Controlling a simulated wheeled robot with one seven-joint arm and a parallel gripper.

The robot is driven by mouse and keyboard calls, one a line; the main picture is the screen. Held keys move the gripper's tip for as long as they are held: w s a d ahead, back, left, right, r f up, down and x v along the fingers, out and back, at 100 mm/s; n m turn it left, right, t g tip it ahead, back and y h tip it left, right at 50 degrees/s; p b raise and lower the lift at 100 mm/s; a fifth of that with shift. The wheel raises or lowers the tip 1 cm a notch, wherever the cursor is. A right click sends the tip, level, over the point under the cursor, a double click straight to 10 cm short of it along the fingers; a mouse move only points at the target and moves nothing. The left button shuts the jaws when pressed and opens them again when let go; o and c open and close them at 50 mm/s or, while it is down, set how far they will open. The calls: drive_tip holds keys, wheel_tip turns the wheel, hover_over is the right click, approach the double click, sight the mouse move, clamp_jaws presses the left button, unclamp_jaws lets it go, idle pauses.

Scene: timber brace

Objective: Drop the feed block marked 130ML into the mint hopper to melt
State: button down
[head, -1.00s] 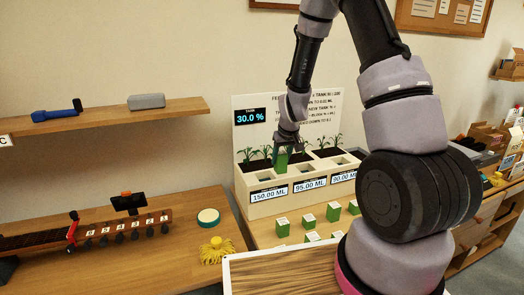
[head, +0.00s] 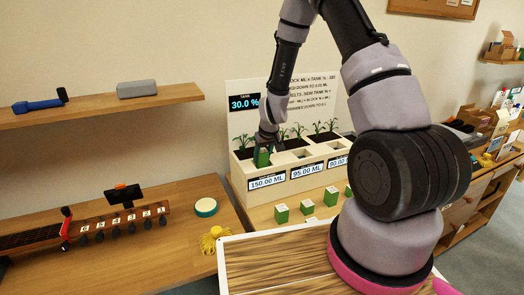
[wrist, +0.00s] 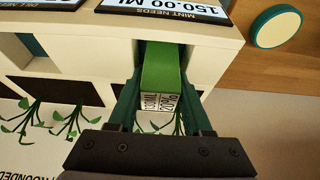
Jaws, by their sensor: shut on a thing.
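My gripper (head: 266,140) is shut on a green feed block (head: 262,159), which also fills the space between the fingers in the wrist view (wrist: 162,70). The block is at the opening of the leftmost hopper, the mint hopper (head: 240,186), whose panel reads 150.00 ML and, in the wrist view, MINT NEEDS (wrist: 185,8). I cannot tell how far the block is inside the opening. The tank display (head: 246,103) reads 30.0 %.
Other hoppers with panels reading 95.00 ML (head: 306,170) and 90 stand to the right, with seedlings behind. Several green blocks (head: 307,207) stand on the bench in front. A round teal-rimmed tin (head: 205,207) and a yellow mop-like thing (head: 213,239) lie to the left.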

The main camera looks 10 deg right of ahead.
drive_tip(key=shift+f, duration=0.2)
drive_tip(key=shift+c, duration=1.2)
unclamp_jaws()
drive_tip(key=s+d+r+m, duration=0.1)
drive_tip(key=s+r, duration=0.3)
drive_tip(key=r, duration=0.6)
drive_tip(key=s+d+r+m+t+y, duration=0.1)
drive_tip(key=s+r, duration=0.3)
drive_tip(key=r, duration=0.6)
drive_tip(key=s+d+r+m, duration=0.1)
drive_tip(key=s+r, duration=0.3)
drive_tip(key=r, duration=0.7)
drive_tip(key=s+d+r+m+t, duration=0.1)
drive_tip(key=s+r, duration=0.4)
drive_tip(key=s, duration=0.3)
drive_tip(key=s+d+r+m, duration=0.1)
drive_tip(key=s+r, duration=0.3)
drive_tip(key=s, duration=0.5)
drive_tip(key=shift+d+r+m+t, duration=0.35)
drive_tip(key=shift+r+m+t, duration=0.05)
drive_tip(key=shift+m, duration=0.3)
